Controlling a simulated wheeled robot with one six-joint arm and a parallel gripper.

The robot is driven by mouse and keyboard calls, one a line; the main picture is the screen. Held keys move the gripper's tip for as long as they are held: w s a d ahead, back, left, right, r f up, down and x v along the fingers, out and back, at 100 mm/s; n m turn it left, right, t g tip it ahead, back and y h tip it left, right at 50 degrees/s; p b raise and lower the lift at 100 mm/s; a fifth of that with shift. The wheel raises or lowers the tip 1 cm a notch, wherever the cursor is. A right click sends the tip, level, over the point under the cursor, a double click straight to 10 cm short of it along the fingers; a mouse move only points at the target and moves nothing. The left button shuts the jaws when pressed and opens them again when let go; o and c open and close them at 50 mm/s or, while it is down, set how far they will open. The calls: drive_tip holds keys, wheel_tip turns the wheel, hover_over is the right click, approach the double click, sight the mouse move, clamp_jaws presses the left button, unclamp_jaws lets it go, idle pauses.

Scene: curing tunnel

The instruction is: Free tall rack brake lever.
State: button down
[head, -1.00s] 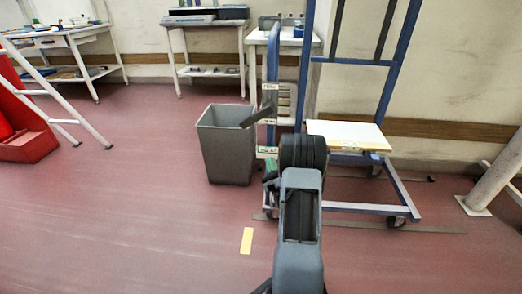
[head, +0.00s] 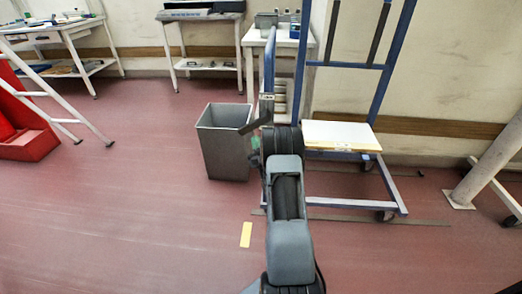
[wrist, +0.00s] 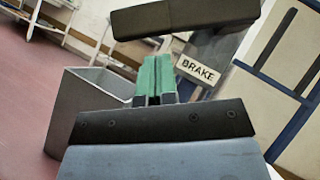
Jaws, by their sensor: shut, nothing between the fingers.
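The tall rack (head: 300,75) is a blue upright frame on a low wheeled base. Its brake lever (head: 254,127) is a dark grey bar at the rack's left post, slanting down to the left. In the wrist view the lever's bar (wrist: 185,17) crosses the top, with a stem running down behind a white BRAKE label (wrist: 197,70). My gripper (wrist: 156,65) has green fingers, shut and empty, just below the bar in that view. I cannot tell whether they touch it. In the head view my arm hides most of the gripper.
A grey bin (head: 224,145) stands just left of the lever, close to my gripper. A white board (head: 340,134) lies on the rack's base. Tables line the wall behind. A grey post (head: 485,165) stands at right.

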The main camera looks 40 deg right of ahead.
drive_tip(key=shift+w+a+r, duration=0.2)
drive_tip(key=shift+r, duration=0.2)
drive_tip(key=shift+w+a+r, duration=0.15)
drive_tip(key=shift+a+r, duration=0.05)
drive_tip(key=shift+r, duration=0.2)
drive_tip(key=shift+a, duration=0.15)
